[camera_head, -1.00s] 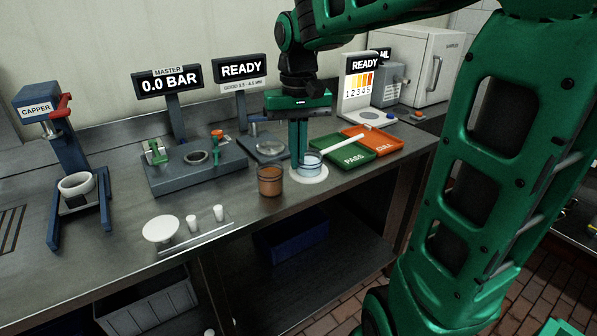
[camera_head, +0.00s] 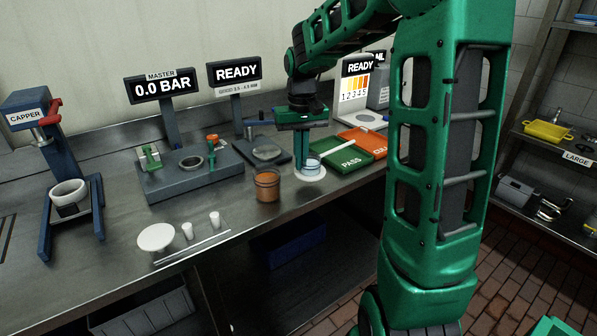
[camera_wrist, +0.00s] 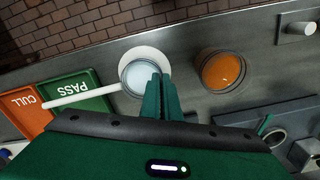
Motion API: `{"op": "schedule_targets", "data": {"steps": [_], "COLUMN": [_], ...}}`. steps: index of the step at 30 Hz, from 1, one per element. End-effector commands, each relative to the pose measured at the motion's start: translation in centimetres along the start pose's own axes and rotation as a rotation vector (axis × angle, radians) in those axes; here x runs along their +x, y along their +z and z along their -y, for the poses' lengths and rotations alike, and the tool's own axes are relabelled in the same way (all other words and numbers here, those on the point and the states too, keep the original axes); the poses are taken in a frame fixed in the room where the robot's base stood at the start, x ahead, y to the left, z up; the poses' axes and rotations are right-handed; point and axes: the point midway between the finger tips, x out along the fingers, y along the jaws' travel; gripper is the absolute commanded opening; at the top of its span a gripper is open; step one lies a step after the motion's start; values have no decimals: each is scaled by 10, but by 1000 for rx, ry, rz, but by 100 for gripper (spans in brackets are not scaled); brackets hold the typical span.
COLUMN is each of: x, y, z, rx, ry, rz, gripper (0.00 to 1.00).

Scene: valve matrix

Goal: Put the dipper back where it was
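The dipper shows as a white stick handle (camera_head: 338,148) slanting up to the right out of a clear glass of pale liquid (camera_head: 313,166). The glass stands on a round white mat (camera_head: 320,178). In the wrist view the handle (camera_wrist: 80,95) runs left from the glass (camera_wrist: 135,82) across the PASS tray. My gripper (camera_head: 303,158) points down at the left side of the glass. In the wrist view my gripper's fingers (camera_wrist: 160,80) look together, with nothing visible between them, overlapping the glass's right edge. The handle is apart from them. The dipper's lower end is unclear.
An amber jar (camera_head: 267,186) stands close left of the glass. The green PASS tray (camera_head: 352,159) and orange CULL tray (camera_head: 376,136) lie to the right. A grey fixture (camera_head: 170,180) is behind left. A white disc (camera_head: 156,237) and small white cups lie near the front edge.

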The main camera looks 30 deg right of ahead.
Motion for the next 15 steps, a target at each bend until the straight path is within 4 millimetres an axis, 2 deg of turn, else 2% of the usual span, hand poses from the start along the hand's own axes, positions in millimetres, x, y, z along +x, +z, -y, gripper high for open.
{"op": "schedule_targets", "data": {"steps": [9, 15], "x": [36, 39], "y": [1, 0], "z": [1, 1], "rx": [-1, -2], "ry": [0, 0], "rz": [3, 0], "gripper": [0, 0]}}
